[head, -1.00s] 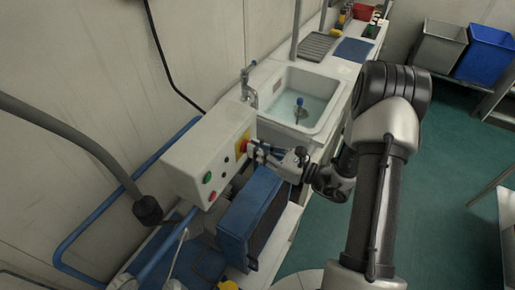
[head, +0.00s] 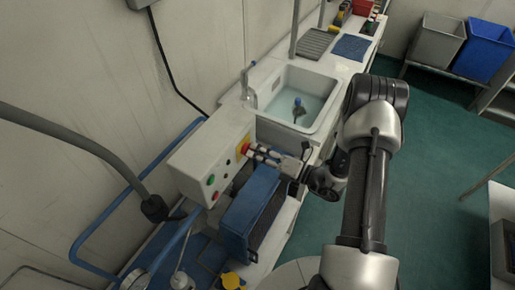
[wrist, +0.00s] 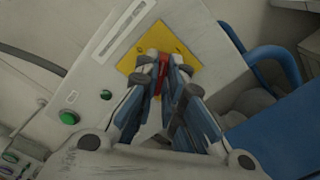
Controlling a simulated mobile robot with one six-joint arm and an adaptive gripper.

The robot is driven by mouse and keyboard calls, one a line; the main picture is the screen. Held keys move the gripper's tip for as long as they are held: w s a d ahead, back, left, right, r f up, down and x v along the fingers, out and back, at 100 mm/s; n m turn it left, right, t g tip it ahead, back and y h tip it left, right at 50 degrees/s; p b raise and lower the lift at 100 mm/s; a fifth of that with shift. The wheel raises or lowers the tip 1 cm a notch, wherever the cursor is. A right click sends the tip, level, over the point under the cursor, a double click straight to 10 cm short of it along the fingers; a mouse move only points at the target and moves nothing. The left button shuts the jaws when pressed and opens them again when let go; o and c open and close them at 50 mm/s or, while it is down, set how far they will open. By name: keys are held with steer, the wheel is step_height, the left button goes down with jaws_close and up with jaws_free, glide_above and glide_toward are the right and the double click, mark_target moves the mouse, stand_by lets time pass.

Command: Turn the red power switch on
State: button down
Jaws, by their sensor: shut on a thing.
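The red power switch (wrist: 162,75) sits on a yellow square plate (wrist: 185,52) on the face of a white control box (head: 203,158). In the wrist view my gripper (wrist: 162,72) is shut on the red switch, with one finger on each side of it. The fingers hide part of the switch. In the head view my gripper (head: 253,151) reaches the box's right end from the right, at the yellow plate. The switch's exact angle is hard to tell there.
A green button (wrist: 69,117) and a small black knob (wrist: 106,95) are on the same face. A blue box (head: 247,212) stands just below my gripper. A sink (head: 300,98) with water lies behind.

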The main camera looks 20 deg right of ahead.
steer(key=m+p, duration=0.2)
steer(key=m, duration=0.4)
steer(key=shift+f, duration=0.1)
steer(key=shift+m, duration=0.3)
stand_by(0.3)
steer(key=c, duration=1.7)
jaws_free()
steer(key=shift+d, duration=0.1)
steer(key=v, duration=1.2)
